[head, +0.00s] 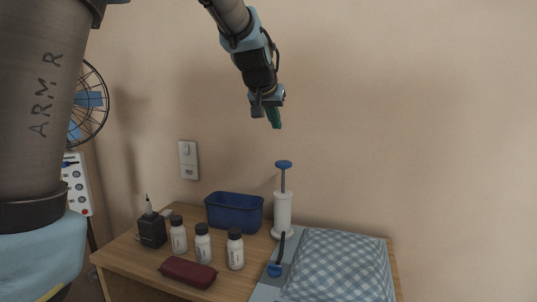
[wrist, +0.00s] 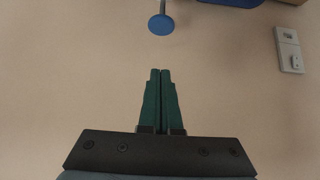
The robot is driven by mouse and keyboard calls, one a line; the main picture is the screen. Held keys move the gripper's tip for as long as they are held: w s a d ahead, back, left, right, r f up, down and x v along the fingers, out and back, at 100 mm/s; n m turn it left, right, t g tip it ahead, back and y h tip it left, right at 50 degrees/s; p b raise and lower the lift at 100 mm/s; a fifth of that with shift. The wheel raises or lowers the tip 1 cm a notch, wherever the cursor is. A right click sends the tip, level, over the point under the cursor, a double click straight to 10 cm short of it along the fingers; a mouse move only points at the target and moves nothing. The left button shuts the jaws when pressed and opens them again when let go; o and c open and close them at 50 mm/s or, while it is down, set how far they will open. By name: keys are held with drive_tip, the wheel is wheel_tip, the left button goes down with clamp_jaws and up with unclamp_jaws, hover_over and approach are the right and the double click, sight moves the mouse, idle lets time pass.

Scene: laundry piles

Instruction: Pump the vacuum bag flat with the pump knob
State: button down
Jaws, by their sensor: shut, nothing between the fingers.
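The pump stands upright on the table in the head view, with a white body (head: 282,212) and a blue knob (head: 284,164) raised on a thin rod. The knob also shows at the top of the wrist view (wrist: 161,25). The vacuum bag (head: 337,265) is puffed up, with blue checked cloth inside, at the table's right. A dark hose (head: 281,247) rises from a blue valve (head: 275,270) on the bag's left side. My gripper (head: 274,118) is shut and empty, above the knob and slightly left of it in the picture. Its green fingertips (wrist: 161,72) touch each other, apart from the knob.
A blue bin (head: 234,211) stands left of the pump. Several white bottles (head: 203,243), a black box (head: 152,230) with a pointed tip and a maroon pouch (head: 188,272) occupy the left of the table (head: 125,260). A wall switch (head: 188,159) is behind. The air around my gripper is clear.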

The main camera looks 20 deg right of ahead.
drive_tip(key=p, duration=0.1)
hover_over(284, 161)
drive_tip(key=s+a, duration=0.2)
wheel_tip(284, 161, down, 7)
drive_tip(key=shift+s+a, duration=0.1)
wheel_tip(284, 161, down, 3)
drive_tip(key=shift+f, duration=0.6)
wheel_tip(284, 161, down, 8)
drive_tip(key=b, duration=0.7)
drive_tip(key=shift+f, duration=0.15)
drive_tip(key=shift+s, duration=0.1)
